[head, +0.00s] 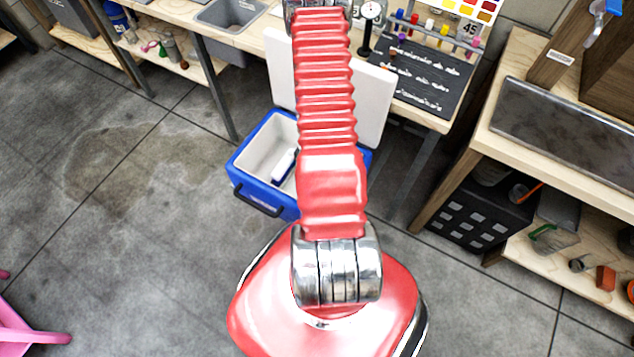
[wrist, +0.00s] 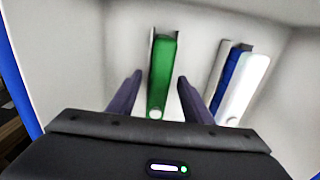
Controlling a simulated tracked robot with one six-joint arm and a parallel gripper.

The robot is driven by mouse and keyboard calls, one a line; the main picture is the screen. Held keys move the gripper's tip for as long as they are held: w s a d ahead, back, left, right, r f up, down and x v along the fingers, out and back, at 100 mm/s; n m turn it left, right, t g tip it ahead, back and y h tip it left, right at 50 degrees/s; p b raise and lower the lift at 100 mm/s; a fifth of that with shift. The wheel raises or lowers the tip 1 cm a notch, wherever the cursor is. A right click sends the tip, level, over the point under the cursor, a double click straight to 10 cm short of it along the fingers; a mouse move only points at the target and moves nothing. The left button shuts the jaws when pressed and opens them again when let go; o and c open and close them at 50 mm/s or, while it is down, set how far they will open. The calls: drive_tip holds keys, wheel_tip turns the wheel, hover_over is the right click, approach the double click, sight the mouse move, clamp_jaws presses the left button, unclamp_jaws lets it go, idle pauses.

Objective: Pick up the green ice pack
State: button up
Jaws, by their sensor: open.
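The green ice pack (wrist: 162,75) stands on edge inside the white-lined cooler in the wrist view, with a dark strip along its far left side. My gripper (wrist: 157,82) is open, with one dark finger on each side of the green pack. Small gaps show between the pack and both fingers, and its near end lies between them. In the head view my red arm reaches up the picture and hides part of the cooler; the gripper and the green pack do not show there.
The blue cooler (head: 240,165) stands on the floor with its white lid open. White and blue packs (wrist: 242,88) stand close to the right finger. The cooler's pale walls surround the gripper. A wooden bench (head: 460,175) stands at right; open floor (head: 130,240) lies at left.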

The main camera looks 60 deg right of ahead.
drive_tip(key=shift+c, duration=0.3)
clamp_jaws()
idle(0.3)
